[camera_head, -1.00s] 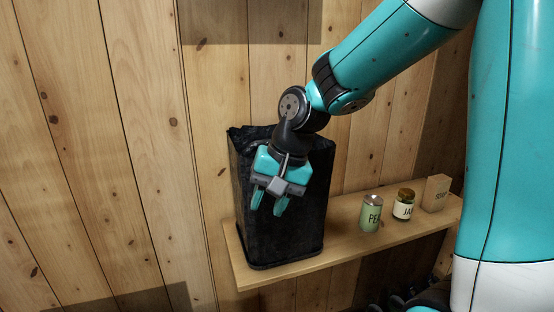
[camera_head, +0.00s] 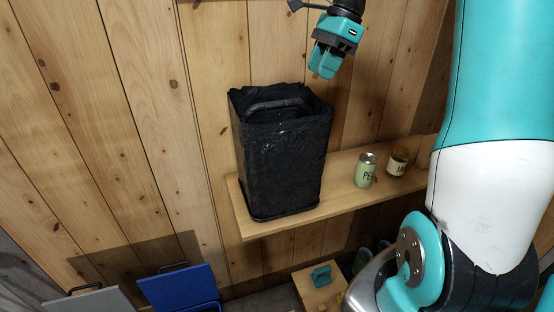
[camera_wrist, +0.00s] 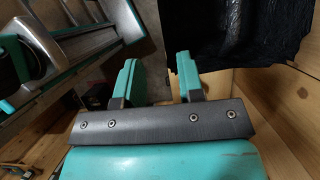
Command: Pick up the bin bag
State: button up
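The black bin bag (camera_head: 285,140) stands upright as a tall, crumpled square shape on a wooden shelf (camera_head: 335,192). Its top is open with a ragged rim, and a dark base shows under it. I cannot tell where bag ends and bin begins. My gripper (camera_head: 324,70) is in the air above and to the right of the bag's top, apart from it. In the wrist view, the two teal fingers (camera_wrist: 157,75) are spread with nothing between them. The black bag (camera_wrist: 245,35) shows there at the upper right, beyond the fingers.
A green can (camera_head: 366,170) and a labelled jar (camera_head: 397,162) stand on the shelf right of the bag. A plank wall is close behind. Below are a blue panel (camera_head: 180,287), a grey panel (camera_head: 92,300) and a small wooden block (camera_head: 318,290) with a teal item.

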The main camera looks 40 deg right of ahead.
jog(key=b+x, duration=0.2)
jog(key=x, duration=0.7)
jog(key=shift+a, duration=0.1)
jog(key=p, duration=0.1)
send_over(292, 150)
notch_tip(292, 150, down, 4)
jog(key=shift+f, duration=0.35)
jog(key=shift+f+p, duration=0.2)
jog(key=shift+p, duration=0.1)
grip_shut()
